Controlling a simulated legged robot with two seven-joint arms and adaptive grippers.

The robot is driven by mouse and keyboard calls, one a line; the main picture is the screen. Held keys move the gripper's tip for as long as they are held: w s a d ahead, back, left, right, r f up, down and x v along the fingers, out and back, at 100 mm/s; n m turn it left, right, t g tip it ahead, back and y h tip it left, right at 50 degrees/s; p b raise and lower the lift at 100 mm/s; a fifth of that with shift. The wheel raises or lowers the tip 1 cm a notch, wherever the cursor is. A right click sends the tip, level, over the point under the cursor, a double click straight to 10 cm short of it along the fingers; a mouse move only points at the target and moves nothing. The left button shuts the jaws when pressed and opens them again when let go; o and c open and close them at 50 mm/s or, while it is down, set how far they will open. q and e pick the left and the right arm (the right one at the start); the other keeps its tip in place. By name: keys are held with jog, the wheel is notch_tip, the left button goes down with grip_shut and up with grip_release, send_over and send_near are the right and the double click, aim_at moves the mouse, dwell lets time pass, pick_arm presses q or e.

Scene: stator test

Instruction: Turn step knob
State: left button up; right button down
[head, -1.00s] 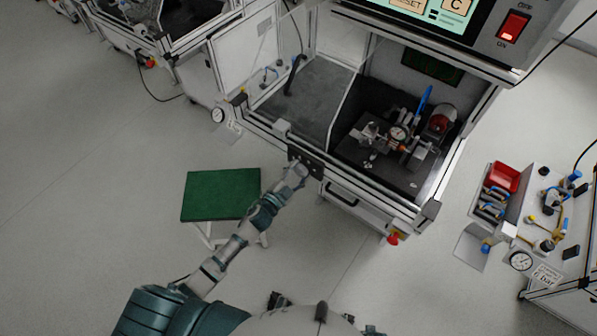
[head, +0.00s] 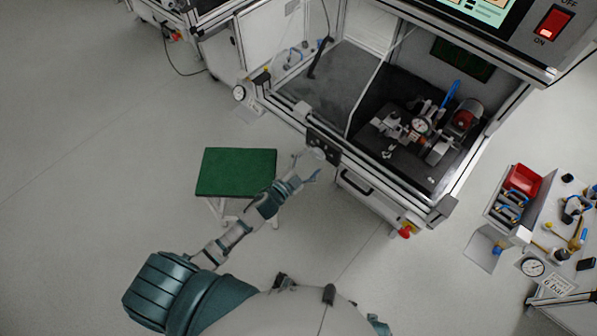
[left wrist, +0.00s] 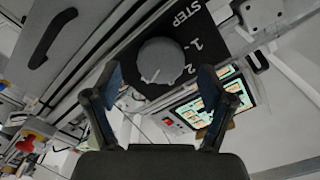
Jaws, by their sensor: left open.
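The step knob (left wrist: 160,62) is a round grey dial with a white line, on a black panel (left wrist: 182,28) marked STEP, 1 and 2. In the left wrist view the white line points down, slightly left, away from the numbers. In the head view the knob (head: 319,153) sits on the black plate (head: 329,143) at the machine's front frame. My left gripper (left wrist: 160,71) is open and empty, its blue-padded fingers on either side of the knob in the picture. Contact cannot be told. In the head view my left gripper (head: 306,170) is just below the knob. My right gripper is not visible.
The machine's drawer handle (head: 356,183) is right of the knob, with a red button (head: 405,231) beyond. A green-topped stool (head: 236,172) stands beside my left arm. A side table with a red bin (head: 522,180) stands at right. The floor between is clear.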

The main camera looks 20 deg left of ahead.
pick_arm(q)
jog(key=v, duration=0.9)
jog(key=shift+w, duration=0.15)
jog(key=s+a+f+n+g+y, duration=0.2)
jog(key=s+f+n+g+y, duration=0.1)
jog(key=f, duration=0.8)
jog(key=s+a+f+n+g+y, duration=0.3)
jog(key=s+f, duration=0.1)
jog(key=f, duration=0.7)
jog(key=s+d+f+n+g, duration=0.1)
jog(key=s+f+g, duration=0.3)
jog(key=s+f, duration=0.5)
jog(key=s+d+f+n+g, duration=0.2)
jog(key=s+f+g, duration=0.3)
jog(key=s+f, duration=0.3)
jog(key=s+n, duration=0.1)
jog(key=s, duration=0.3)
jog(key=shift+s+d+f, duration=0.2)
jog(key=shift+d+f, duration=0.15)
jog(key=shift+w, duration=0.15)
